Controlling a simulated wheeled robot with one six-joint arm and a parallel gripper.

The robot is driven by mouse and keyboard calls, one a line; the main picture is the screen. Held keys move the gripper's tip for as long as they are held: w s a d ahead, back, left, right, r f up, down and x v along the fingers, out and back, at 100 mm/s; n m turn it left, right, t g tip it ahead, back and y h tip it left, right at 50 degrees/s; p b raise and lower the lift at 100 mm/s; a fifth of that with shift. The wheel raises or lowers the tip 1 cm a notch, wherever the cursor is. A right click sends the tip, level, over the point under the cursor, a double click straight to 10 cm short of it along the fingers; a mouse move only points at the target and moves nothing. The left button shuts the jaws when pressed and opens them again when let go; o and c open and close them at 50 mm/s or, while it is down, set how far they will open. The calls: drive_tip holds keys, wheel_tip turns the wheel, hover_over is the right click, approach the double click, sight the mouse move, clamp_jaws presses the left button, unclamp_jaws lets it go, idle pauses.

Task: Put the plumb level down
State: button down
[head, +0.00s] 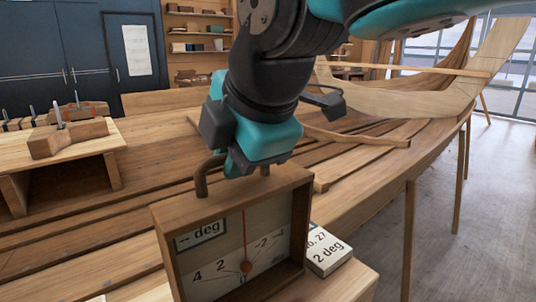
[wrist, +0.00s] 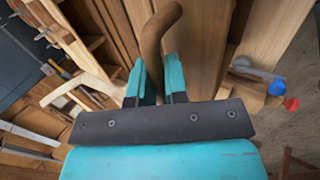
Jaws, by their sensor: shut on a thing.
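The plumb level (head: 235,245) is a wooden box with a white dial face, a red needle pointing straight up and a small display reading "-- deg". It stands upright at the bottom middle of the head view. My gripper (head: 240,172) is above it, shut on its brown bar handle. The wrist view shows the curved handle (wrist: 156,40) between the teal fingers of my gripper (wrist: 158,80). I cannot tell whether the level's base touches the wood below it. A pale block (head: 328,250) marked "2 deg" is just right of the level.
Hull planks (head: 80,218) run beneath and behind the level. A wooden bench (head: 75,140) with a clamp-like wooden tool (head: 68,138) is at left. A pale curved frame (head: 430,93) rises at the back right. Floor (head: 490,200) is open at right. Blue and red knobs (wrist: 290,104) show in the wrist view.

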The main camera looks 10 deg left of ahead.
drive_tip(key=c, duration=1.1)
unclamp_jaws()
drive_tip(key=shift+f, duration=0.1)
drive_tip(key=shift+c, duration=0.2)
drive_tip(key=shift+r, duration=0.25)
drive_tip(key=v, duration=1.2)
drive_tip(key=w+d+f+m+g+h, duration=0.1)
drive_tip(key=w+d+f+m+h, duration=0.15)
drive_tip(key=d+f+m, duration=0.7)
drive_tip(key=s+d+f+m+g+y, duration=0.1)
drive_tip(key=s+d+f+m+g, duration=0.2)
drive_tip(key=s+d+f+m, duration=0.5)
drive_tip(key=d+f+m, duration=0.3)
drive_tip(key=f, duration=0.2)
drive_tip(key=shift+d+f, duration=0.15)
drive_tip(key=shift+d, duration=0.1)
